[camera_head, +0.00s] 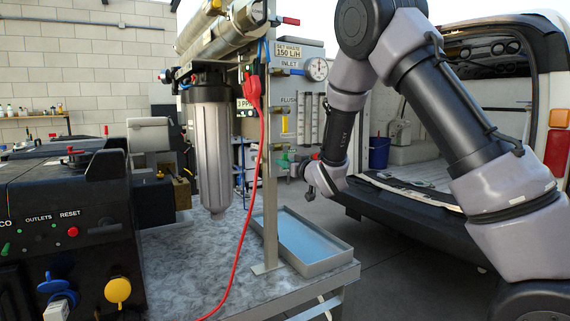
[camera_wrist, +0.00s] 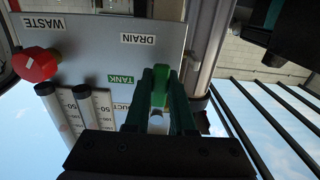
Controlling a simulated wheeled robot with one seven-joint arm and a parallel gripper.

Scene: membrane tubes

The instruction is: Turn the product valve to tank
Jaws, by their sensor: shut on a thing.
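The product valve's green handle (camera_wrist: 159,86) shows in the wrist view between the dark fingers of my gripper (camera_wrist: 160,95). My gripper is shut on the handle. A green TANK label (camera_wrist: 121,79) is just left of the fingers, and a DRAIN label (camera_wrist: 138,39) lies above it in the picture. The PRODUCT label is partly hidden by a finger. In the head view, a small green part (camera_head: 284,160) shows low on the grey panel, beside my gripper (camera_head: 300,170). The handle's exact angle is hard to tell there.
A red knob (camera_wrist: 36,62) by the WASTE label and flow tubes (camera_wrist: 75,105) are near my gripper. In the head view, a filter housing (camera_head: 210,150), a red cable (camera_head: 262,150) and a blue tray (camera_head: 305,240) stand left of my arm. A vehicle is behind it.

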